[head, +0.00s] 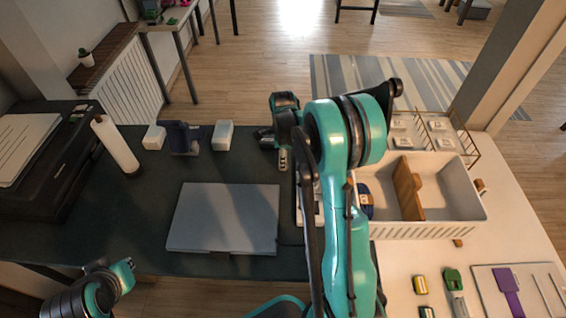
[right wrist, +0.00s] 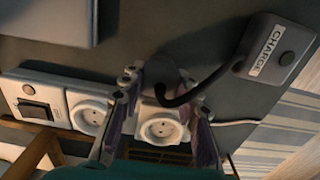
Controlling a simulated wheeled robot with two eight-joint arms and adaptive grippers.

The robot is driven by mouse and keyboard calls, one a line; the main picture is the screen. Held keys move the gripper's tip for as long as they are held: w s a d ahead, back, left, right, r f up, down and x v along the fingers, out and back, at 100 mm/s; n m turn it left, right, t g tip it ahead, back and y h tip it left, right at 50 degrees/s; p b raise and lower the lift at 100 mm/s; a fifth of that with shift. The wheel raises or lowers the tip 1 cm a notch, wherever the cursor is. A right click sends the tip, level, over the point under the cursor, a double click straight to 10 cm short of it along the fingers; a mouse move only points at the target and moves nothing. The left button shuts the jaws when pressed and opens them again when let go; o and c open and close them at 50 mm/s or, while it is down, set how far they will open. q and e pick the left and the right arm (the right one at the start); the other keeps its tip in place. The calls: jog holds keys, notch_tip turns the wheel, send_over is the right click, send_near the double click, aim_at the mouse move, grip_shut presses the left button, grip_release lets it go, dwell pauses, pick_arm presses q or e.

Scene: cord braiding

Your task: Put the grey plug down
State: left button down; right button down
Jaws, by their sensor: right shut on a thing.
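My right gripper (right wrist: 165,96) is shut on the grey plug (right wrist: 163,74), a dark piece between the fingertips in the right wrist view. A dark cable (right wrist: 196,96) curves from it to a grey box marked CHARGE (right wrist: 275,52). A white power strip (right wrist: 62,98) with a switch and round sockets lies under the fingers; one open socket (right wrist: 160,129) shows between them. I cannot tell the plug's height above the surface. In the head view my right gripper (head: 283,158) points down over the dark desk, and the plug is not clear there. My left gripper (head: 100,268) is at the lower left, its fingers unclear.
A closed laptop (head: 224,218) lies on the dark desk (head: 150,215). A white bin (head: 440,205) with a wooden divider stands right of my right arm. White blocks (head: 222,136), a paper roll (head: 115,146) and a printer (head: 45,160) are on the left. Some desk around the laptop is clear.

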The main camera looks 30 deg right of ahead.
jog(key=shift+f, duration=0.35)
jog(key=shift+r, duration=0.15)
jog(key=c, duration=1.5)
grip_release()
jog(key=shift+f, duration=0.2)
jog(key=shift+c, duration=0.2)
jog(key=o, duration=0.4)
jog(key=shift+r, duration=0.15)
